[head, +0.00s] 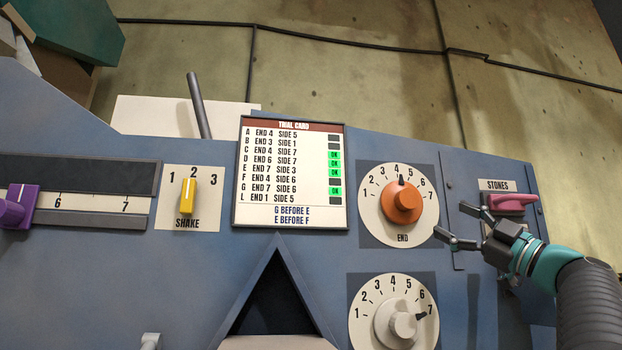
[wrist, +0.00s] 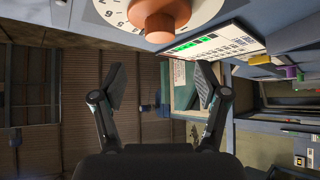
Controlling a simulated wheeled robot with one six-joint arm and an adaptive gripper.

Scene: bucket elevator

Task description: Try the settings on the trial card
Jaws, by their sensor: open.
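The trial card (head: 291,216) lists END and SIDE settings; rows C, D, E and G show green OK, while A, B, F and L are dark. My gripper (head: 463,223) is open and empty, right of the END dial. In the wrist view, the orange knob (wrist: 160,22) and card (wrist: 213,45) show beyond the open fingers.
A pink STONES handle (head: 511,202) is just above my gripper. The yellow SHAKE knob (head: 187,196) points at 2. A purple slider (head: 17,207) sits left of 6 on its scale. A dark triangular opening (head: 277,305) is below the card.

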